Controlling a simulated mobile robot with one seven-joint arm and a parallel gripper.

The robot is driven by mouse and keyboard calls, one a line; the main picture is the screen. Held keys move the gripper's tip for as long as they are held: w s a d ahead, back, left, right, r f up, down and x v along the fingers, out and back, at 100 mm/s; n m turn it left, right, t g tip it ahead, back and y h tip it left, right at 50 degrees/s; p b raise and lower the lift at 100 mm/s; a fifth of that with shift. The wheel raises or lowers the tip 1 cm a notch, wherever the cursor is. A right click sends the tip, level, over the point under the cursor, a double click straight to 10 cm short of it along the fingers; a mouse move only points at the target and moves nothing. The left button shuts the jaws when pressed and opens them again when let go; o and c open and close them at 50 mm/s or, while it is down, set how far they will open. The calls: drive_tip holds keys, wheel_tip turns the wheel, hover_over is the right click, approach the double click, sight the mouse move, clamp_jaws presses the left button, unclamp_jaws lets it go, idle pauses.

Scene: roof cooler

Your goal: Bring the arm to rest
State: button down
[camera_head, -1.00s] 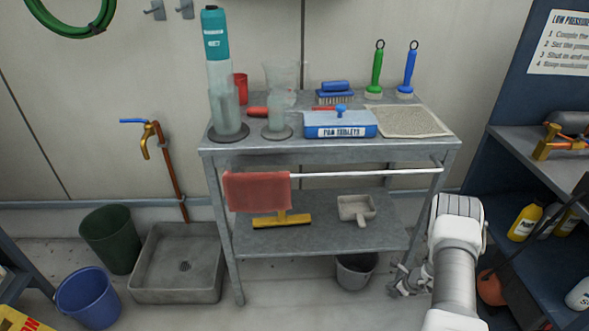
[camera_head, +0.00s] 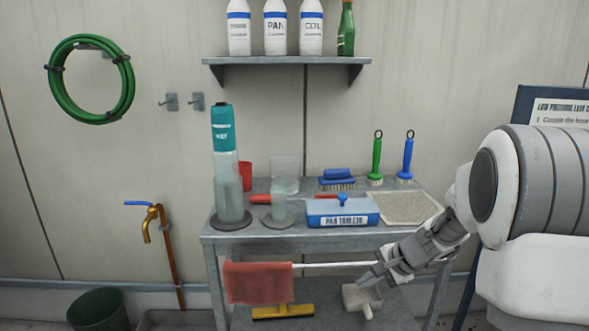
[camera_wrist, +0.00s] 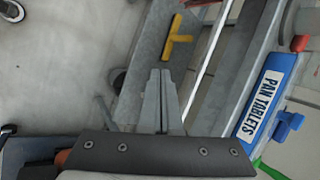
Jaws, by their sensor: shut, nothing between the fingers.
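My gripper (camera_head: 371,276) is in front of the right part of the metal work table (camera_head: 240,235), near its white front rail and below the tabletop. In the wrist view my gripper (camera_wrist: 160,78) has its two fingers together, with nothing between them. My arm comes in from the right of the head view and covers the table's right front corner. The blue pan tablets box (camera_head: 342,211) stands on the tabletop above and behind the gripper; it also shows at the right of the wrist view (camera_wrist: 262,100).
A red cloth (camera_head: 258,283) hangs on the rail. A tall teal-topped bottle (camera_head: 228,170), glassware and brushes stand on the table. A wall shelf (camera_head: 285,62) holds bottles. Open floor shows in the wrist view.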

drive_tip(key=s+a+r+n+h, duration=0.1)
drive_tip(key=s+a+r+n, duration=0.25)
drive_tip(key=s+r, duration=0.3)
drive_tip(key=s+a+r+n, duration=0.2)
drive_tip(key=s+r+n, duration=0.25)
drive_tip(key=s, duration=0.35)
drive_tip(key=s+d+r+n+h, duration=0.1)
drive_tip(key=s+r+n+h, duration=0.1)
drive_tip(key=s, duration=0.5)
drive_tip(key=s+d+r+n+h, duration=0.1)
drive_tip(key=s+d+n+h, duration=0.15)
drive_tip(key=s, duration=0.45)
wheel_tip(320, 180, up, 21)
drive_tip(key=p, duration=2.1)
drive_tip(key=shift+a+t, duration=0.3)
drive_tip(key=shift+y, duration=0.25)
